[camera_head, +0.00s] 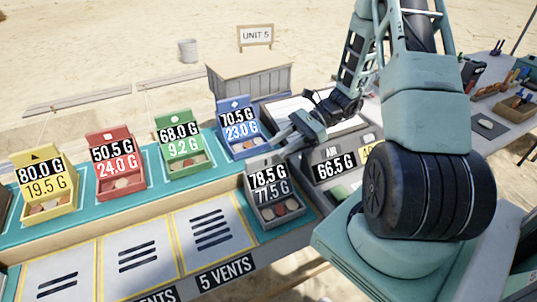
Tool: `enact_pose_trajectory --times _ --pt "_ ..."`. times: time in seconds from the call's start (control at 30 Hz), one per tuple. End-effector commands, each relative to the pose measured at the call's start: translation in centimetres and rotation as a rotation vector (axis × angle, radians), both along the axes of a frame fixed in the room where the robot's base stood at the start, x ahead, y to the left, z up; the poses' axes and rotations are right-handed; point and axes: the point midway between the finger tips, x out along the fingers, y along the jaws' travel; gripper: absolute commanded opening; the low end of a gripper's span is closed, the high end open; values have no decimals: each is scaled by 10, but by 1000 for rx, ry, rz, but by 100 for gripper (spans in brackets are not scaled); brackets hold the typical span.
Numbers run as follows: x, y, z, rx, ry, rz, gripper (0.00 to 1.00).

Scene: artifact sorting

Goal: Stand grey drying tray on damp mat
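The grey drying tray (292,216) is at the right end of the bench, right of the mat marked 5 VENTS. Its upright back panel reads 78.5 G over 77.5 G, and round pieces lie inside. My gripper (278,148) is just above and behind the tray, its fingers at the panel's top edge. Whether they are closed on it or only beside it is unclear. Whether the tray rests on the bench or hangs slightly above it is also unclear. Three pale, yellow-edged mats with black bars lie along the front, the nearest being the 5 VENTS mat (232,255). No damp label is readable.
Yellow (68,208), red (134,190), green (203,163) and blue (264,147) trays stand along the teal back strip. A tool bench (510,135) is at far right.

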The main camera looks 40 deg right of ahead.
Motion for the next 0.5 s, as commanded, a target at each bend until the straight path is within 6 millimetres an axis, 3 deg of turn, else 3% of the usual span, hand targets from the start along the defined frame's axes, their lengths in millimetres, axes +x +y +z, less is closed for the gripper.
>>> enact_pose_trajectory --times 0.23,0.5 --pt "-12 -41 16 -2 0 -2 36" --pt "-16 -54 24 -1 0 3 36"
